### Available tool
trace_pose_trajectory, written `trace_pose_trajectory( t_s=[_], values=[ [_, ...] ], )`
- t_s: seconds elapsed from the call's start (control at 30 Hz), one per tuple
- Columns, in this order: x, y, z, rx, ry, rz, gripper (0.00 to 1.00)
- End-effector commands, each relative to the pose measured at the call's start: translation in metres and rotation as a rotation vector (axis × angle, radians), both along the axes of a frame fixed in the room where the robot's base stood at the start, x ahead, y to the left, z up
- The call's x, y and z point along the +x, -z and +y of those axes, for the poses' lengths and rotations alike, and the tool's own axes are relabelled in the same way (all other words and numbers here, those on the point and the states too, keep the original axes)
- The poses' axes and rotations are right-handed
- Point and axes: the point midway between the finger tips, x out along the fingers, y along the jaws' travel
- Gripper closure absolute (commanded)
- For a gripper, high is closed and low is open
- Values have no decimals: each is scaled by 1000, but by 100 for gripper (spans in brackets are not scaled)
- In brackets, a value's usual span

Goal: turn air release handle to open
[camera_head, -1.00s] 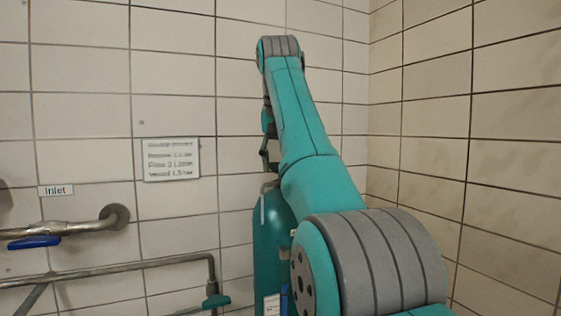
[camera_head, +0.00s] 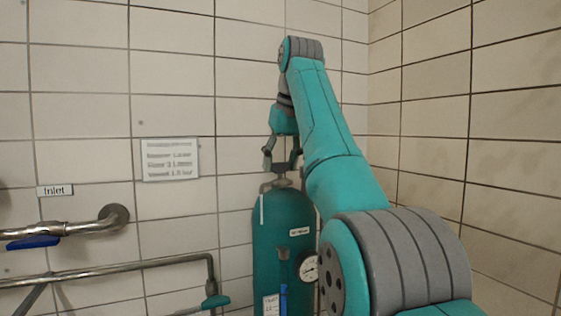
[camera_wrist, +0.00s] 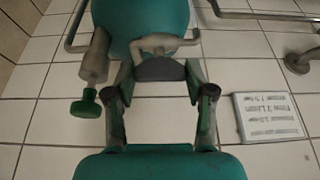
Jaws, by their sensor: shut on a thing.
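The teal tank (camera_head: 268,235) stands upright by the wall. A dark rounded piece (camera_wrist: 160,70) lies between the fingers. The exact finger contact is hard to make out.
A green knob (camera_wrist: 86,104) on a metal fitting is beside my finger. A gauge (camera_head: 309,268) is on the tank's right side. Pipes (camera_head: 110,268), a blue lever (camera_head: 33,242) and a wall sign (camera_head: 170,159) are to the left. A tiled wall closes the right.

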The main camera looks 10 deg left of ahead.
Motion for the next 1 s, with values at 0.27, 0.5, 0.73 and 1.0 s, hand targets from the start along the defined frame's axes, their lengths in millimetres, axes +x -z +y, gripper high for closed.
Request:
trace_pose_trajectory(
  t_s=[0.27,0.5,0.73,1.0],
  values=[
    [0,1,0,-1,-10,2,81],
    [0,1,0,-1,-9,1,21],
    [0,0,0,-1,-8,1,21],
    [-5,-15,-3,0,-7,-2,21]
  ],
)
